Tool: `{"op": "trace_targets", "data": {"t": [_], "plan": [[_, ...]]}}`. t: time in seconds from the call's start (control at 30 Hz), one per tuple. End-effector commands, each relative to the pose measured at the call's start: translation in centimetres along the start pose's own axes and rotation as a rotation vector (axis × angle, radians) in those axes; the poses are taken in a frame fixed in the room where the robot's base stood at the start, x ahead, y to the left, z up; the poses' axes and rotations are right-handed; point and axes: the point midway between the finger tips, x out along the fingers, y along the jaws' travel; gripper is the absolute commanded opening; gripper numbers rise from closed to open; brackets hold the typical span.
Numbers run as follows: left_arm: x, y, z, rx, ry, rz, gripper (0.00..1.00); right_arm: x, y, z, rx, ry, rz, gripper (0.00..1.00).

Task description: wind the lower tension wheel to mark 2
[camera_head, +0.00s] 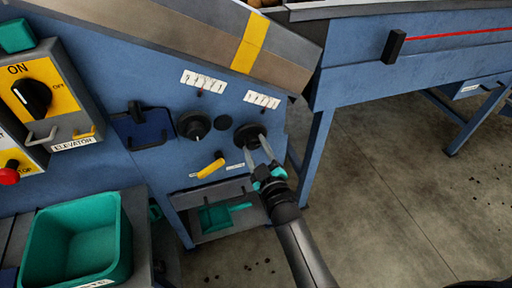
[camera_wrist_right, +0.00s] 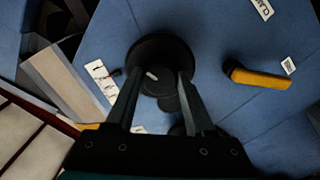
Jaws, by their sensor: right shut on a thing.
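Two black tension wheels sit on the blue sloping panel in the head view. The lower one (camera_head: 249,136), at the right, is held by my right gripper (camera_head: 258,148), whose two fingers are shut on it. In the right wrist view the lower wheel (camera_wrist_right: 158,52) shows as a dark disc with a pale mark, and the right gripper's fingers (camera_wrist_right: 158,90) lie on either side of its hub. The other wheel (camera_head: 194,125) is to the left and free. A white scale (camera_head: 262,99) is above the lower wheel; its numbers are too small to read. My left gripper is not in view.
A yellow handle (camera_head: 210,168) sticks out below the wheels, close to my right gripper. A green bin (camera_head: 77,240) and the elevator switch box (camera_head: 43,100) are at the left. The floor at right is open.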

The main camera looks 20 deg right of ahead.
Motion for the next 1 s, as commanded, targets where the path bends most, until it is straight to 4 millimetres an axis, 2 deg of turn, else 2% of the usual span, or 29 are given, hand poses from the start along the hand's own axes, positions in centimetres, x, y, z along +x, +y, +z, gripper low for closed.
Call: {"op": "trace_targets", "data": {"t": [0.37,0.4,0.67,1.0], "plan": [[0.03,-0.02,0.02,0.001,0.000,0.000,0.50,-0.01,-0.04,0.08,-0.004,-0.002,-0.001,0.00],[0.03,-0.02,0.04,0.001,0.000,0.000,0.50,-0.02,-0.04,0.08,-0.004,-0.002,-0.001,0.56],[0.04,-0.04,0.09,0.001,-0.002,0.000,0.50,-0.01,-0.02,0.04,-0.003,-0.001,0.000,0.84],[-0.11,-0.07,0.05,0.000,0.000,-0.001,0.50,-0.40,0.00,0.03,-0.003,-0.002,-0.001,0.84]]}}
